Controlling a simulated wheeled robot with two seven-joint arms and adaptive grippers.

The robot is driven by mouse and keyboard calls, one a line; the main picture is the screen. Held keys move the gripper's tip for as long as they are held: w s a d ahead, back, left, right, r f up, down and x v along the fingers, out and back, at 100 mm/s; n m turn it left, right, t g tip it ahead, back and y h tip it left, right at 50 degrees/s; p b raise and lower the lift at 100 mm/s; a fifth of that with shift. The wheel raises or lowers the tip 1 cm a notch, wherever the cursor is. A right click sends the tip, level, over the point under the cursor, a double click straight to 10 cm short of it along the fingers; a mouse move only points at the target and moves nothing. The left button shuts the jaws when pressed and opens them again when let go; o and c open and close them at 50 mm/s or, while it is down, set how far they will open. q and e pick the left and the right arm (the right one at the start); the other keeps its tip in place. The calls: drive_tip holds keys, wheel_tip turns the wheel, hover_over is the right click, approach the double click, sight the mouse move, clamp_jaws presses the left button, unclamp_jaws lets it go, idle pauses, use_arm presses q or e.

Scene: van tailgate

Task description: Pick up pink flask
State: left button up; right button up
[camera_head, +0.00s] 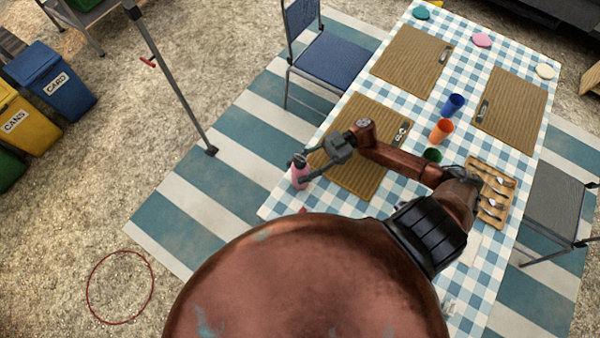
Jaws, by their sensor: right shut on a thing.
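The pink flask (299,177) with a dark cap stands at the left edge of the checked table, at the near left corner of a brown placemat. My right gripper (304,168) reaches over from the right with its fingers around the upper part of the flask, shut on it. The flask looks upright; whether its base touches the table cannot be told. My left gripper is not in view.
The checked table (276,206) holds woven placemats (412,62), a blue cup (453,105), an orange cup (441,131), a green cup (432,155) and a wooden cutlery tray (507,192). A blue chair (335,62) stands beyond the table's left edge. A grey pole (175,80) stands further left.

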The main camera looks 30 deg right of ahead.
sight(301, 165)
drive_tip(key=shift+r, duration=0.2)
drive_tip(key=shift+r, duration=0.25)
wheel_tip(301, 165, up, 2)
drive_tip(key=shift+r+p, duration=0.15)
drive_tip(key=shift+p, duration=0.3)
drive_tip(key=d+r, duration=1)
drive_tip(key=d, duration=0.4)
drive_tip(key=shift+p, duration=0.4)
drive_tip(key=shift+s, duration=0.1)
